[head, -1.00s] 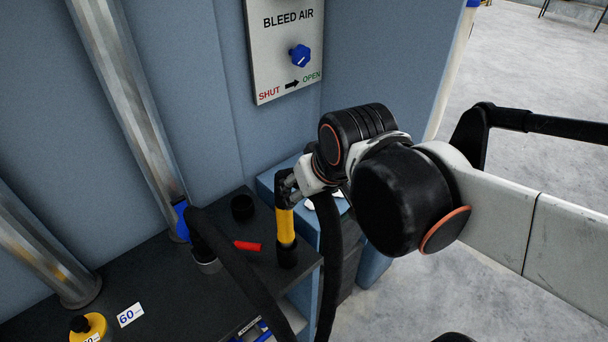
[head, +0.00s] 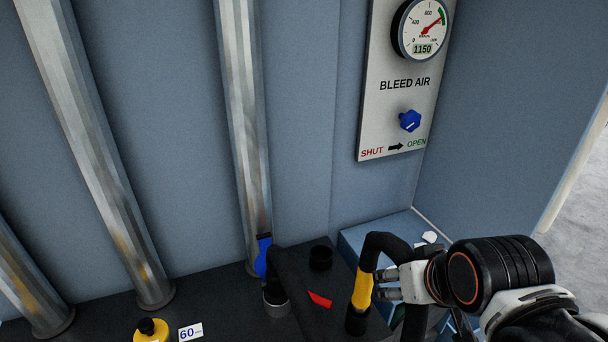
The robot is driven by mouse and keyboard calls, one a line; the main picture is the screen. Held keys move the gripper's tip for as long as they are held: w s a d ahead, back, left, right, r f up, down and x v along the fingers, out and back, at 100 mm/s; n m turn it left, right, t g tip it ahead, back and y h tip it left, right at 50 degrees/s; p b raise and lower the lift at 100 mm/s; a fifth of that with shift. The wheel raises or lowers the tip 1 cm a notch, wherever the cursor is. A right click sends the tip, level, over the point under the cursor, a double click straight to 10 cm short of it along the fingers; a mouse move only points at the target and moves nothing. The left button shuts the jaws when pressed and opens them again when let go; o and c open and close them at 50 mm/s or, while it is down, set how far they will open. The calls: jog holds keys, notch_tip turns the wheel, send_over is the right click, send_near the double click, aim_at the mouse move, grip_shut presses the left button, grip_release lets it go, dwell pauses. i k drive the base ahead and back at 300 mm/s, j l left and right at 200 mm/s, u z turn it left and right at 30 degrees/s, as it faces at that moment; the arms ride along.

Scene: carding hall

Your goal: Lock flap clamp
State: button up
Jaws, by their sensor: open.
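My gripper (head: 386,285) is at the lower right, its fingers pointing left at a yellow sleeve (head: 362,290) on a black hose. The fingertips are close to the sleeve's right side; I cannot tell whether they touch it. The jaws are open. The sleeve stands upright on a black fitting (head: 356,321). A blue lever-like part (head: 263,256) sits at the foot of a metal pipe, partly behind another black hose. A red tab (head: 319,299) lies right of that hose. I cannot tell for sure which part is the flap clamp.
A panel marked BLEED AIR (head: 395,110) carries a gauge (head: 424,28) showing 1150 and a blue knob (head: 409,121). Metal pipes (head: 243,120) rise from the dark bench top (head: 225,310).

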aim_at(320, 300)
jog(key=u, duration=2.25)
jog(key=k+l, duration=0.45)
jog(key=k+j+z, duration=0.1)
jog(key=i+l+u, duration=0.1)
